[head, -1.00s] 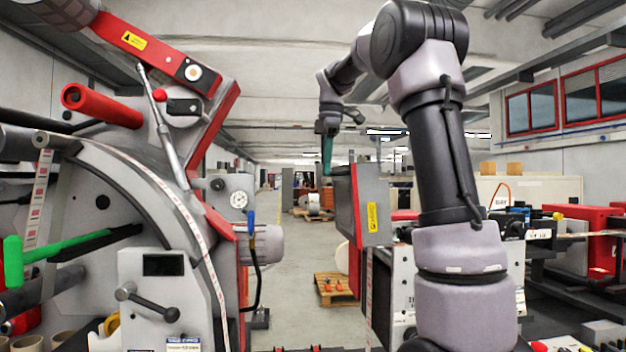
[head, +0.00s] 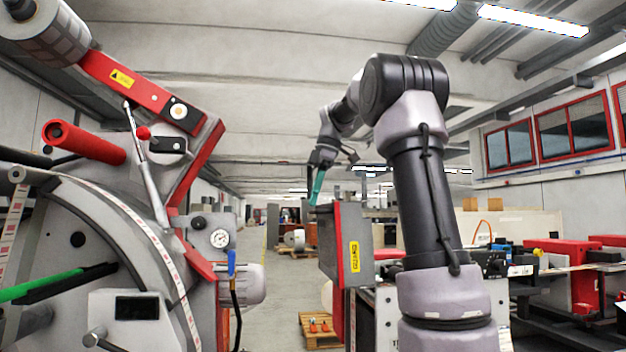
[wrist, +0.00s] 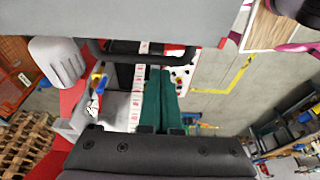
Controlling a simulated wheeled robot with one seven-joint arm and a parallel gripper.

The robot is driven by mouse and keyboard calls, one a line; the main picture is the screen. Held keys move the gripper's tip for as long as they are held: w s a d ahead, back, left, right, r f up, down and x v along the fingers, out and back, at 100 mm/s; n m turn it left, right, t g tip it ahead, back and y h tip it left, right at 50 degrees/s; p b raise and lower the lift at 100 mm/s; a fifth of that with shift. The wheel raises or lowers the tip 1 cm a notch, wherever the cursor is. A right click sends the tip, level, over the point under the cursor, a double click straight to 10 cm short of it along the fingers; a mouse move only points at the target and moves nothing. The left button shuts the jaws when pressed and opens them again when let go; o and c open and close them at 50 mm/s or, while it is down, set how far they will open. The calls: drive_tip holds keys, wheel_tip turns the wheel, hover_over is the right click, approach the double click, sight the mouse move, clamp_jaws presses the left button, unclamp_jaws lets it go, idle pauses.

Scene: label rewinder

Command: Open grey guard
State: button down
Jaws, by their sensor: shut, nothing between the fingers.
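The grey guard (head: 352,245) is a grey box-like panel with a red edge and a yellow label, right of centre in the head view. My gripper (head: 315,200) has slim green fingers that point down beside the guard's upper left edge. In the wrist view, the fingers (wrist: 160,75) are together and empty. A grey panel (wrist: 150,18), apparently the guard, fills the top of that view, with a dark handle bar (wrist: 110,50) along its edge. The fingertips lie close to this bar; I cannot tell whether they touch it.
The rewinder's red and grey frame (head: 150,100) stands on the left, with a pressure gauge (head: 220,238) and a motor (head: 245,283). Red machinery (head: 570,255) stands on the right. The aisle floor (head: 280,320) between is open, with a pallet (head: 320,328) farther back.

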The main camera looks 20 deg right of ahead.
drive_tip(key=a+v, duration=0.1)
drive_tip(key=v, duration=0.8)
drive_tip(key=shift+a+r, duration=0.2)
drive_tip(key=shift+r, duration=0.3)
